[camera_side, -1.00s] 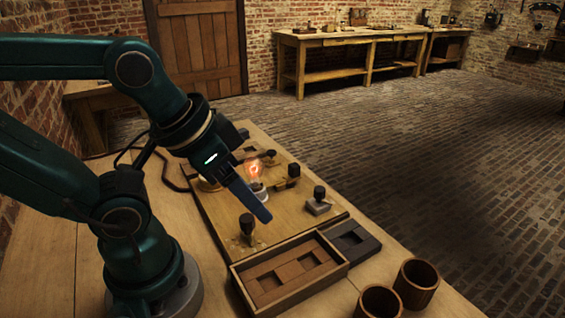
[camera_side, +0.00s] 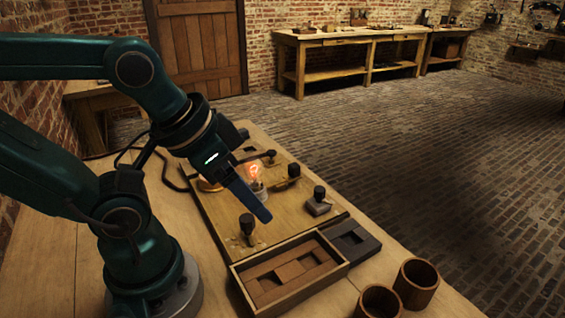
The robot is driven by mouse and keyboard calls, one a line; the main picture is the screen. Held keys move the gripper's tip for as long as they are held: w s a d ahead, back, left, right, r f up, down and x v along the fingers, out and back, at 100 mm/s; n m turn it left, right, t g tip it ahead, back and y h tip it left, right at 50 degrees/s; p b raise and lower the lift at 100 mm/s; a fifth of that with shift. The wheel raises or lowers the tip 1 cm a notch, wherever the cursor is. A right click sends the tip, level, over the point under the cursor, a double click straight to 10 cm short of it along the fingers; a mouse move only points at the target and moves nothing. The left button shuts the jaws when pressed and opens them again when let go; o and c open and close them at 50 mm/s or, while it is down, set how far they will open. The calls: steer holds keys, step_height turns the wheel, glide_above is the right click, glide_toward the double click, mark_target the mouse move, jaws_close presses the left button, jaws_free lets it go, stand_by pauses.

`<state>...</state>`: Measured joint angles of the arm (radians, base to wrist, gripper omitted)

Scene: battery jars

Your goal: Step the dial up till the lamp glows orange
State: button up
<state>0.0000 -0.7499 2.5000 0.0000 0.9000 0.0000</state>
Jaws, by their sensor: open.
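The lamp (camera_side: 254,172) is a small clear bulb in a pale socket on the wooden board. Its filament glows orange with a soft halo. My gripper (camera_side: 261,212) is above the board, pointing down and to the right, with its blue finger in front of the lamp's base. It is open, and I see nothing held in it. A round brass piece (camera_side: 207,185), perhaps the dial, shows partly behind my gripper. My gripper hides much of it, so I cannot tell its setting or whether the finger touches it.
Black-knobbed pieces stand on the board (camera_side: 290,215): one at the front (camera_side: 247,226), one at the right (camera_side: 319,197), one behind the lamp (camera_side: 292,172). A wooden tray (camera_side: 300,284) with blocks, a dark tray (camera_side: 352,240) and two wooden cups (camera_side: 416,283) stand in front.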

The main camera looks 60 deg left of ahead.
steer(key=n+g, duration=0.5)
steer(key=n, duration=0.4)
glide_above(247, 217)
steer(key=f, duration=0.5)
steer(key=shift+w+d+f, duration=0.15)
steer(key=shift+d, duration=0.2)
steer(key=shift+s+a+f+n+g, duration=0.2)
steer(key=shift+a+f+n+g, duration=0.1)
steer(key=shift+a+f+n, duration=0.15)
steer(key=shift+d+f, duration=0.1)
steer(key=shift+f, duration=2.35)
jaws_close()
